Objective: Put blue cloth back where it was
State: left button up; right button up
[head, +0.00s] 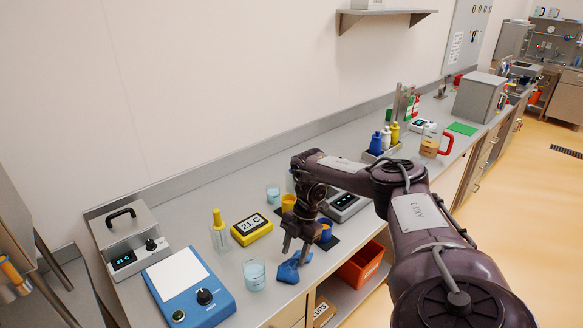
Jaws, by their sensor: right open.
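The blue cloth (290,271) lies crumpled on the grey counter near its front edge. My right gripper (295,250) is open, pointing down just above the cloth, with its fingers overlapping the cloth's upper right part in the head view. I cannot tell whether the fingers touch it. My left gripper is not in view.
A glass beaker (254,275) stands close left of the cloth. A blue cup (324,231) on a dark mat and a yellow cup (288,203) are near my gripper. An orange bin (361,266) sits below.

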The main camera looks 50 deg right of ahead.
jog(key=r, duration=0.1)
jog(key=r+p, duration=0.1)
jog(key=a, duration=0.1)
jog(key=shift+s+r, duration=0.4)
jog(key=shift+d+f, duration=0.1)
jog(key=shift+f, duration=0.05)
jog(key=c, duration=0.3)
jog(key=shift+w+d+f, duration=0.4)
jog(key=shift+w, duration=0.2)
grip_shut()
jog(key=shift+w+d+f, duration=0.35)
jog(key=shift+d+f, duration=0.05)
jog(key=shift+f, duration=0.3)
jog(key=shift+w+d+f, duration=0.35)
jog(key=shift+w+f, duration=0.05)
jog(key=shift+f, duration=0.35)
jog(key=shift+w+d+f, duration=0.35)
jog(key=shift+d+f, duration=0.05)
jog(key=shift+f, duration=0.3)
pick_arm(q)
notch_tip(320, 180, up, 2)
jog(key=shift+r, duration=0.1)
